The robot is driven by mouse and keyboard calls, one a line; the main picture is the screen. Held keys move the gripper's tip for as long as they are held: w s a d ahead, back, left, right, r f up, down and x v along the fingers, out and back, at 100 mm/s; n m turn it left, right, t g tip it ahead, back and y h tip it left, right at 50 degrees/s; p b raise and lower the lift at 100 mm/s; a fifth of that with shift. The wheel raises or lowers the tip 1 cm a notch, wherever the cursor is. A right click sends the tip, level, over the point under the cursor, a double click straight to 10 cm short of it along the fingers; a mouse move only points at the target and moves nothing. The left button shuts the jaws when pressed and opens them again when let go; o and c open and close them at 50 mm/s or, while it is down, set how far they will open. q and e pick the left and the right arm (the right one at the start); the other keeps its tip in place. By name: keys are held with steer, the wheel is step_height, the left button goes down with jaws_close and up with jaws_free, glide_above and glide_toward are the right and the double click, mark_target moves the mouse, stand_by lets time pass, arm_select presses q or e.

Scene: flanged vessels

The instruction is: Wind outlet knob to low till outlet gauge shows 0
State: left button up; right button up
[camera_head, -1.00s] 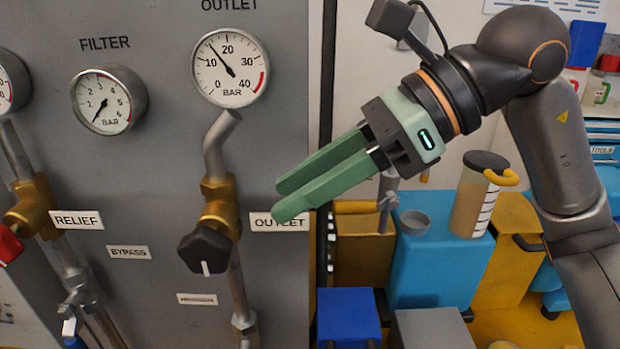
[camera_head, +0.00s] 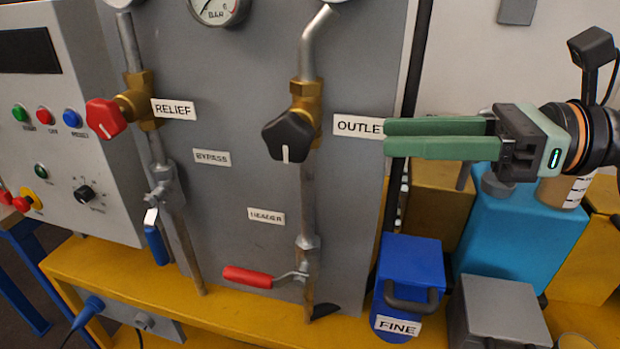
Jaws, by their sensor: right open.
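The outlet knob (camera_head: 287,137) is black with a white mark that points down. It sits on a brass valve body (camera_head: 306,101) on the grey panel, left of the OUTLET label (camera_head: 358,126). The outlet gauge is out of view above. My right gripper (camera_head: 386,137) comes in from the right, with two green fingers pointing left. It is open and empty, and its tips are at the right end of the OUTLET label in the picture, apart from the knob. My left gripper is not in view.
A red relief knob (camera_head: 106,118) and a filter gauge (camera_head: 217,8) are on the panel. A red header lever (camera_head: 248,278) and blue bypass lever (camera_head: 156,244) are lower. Blue FINE box (camera_head: 410,264), grey box (camera_head: 498,312) and light-blue box (camera_head: 525,235) stand below the gripper.

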mark_target(313, 135)
steer(key=shift+t+y, duration=0.5)
steer(key=shift+t, duration=0.1)
steer(key=x, duration=0.3)
steer(key=f+p+x, duration=0.1)
steer(key=x, duration=0.6)
steer(key=shift+w+f, duration=0.3)
steer(key=shift+w+a, duration=0.2)
steer(key=shift+a, duration=0.3)
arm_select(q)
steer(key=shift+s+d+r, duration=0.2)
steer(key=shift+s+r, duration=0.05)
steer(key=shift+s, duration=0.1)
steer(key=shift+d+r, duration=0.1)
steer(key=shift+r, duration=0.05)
arm_select(e)
jaws_close()
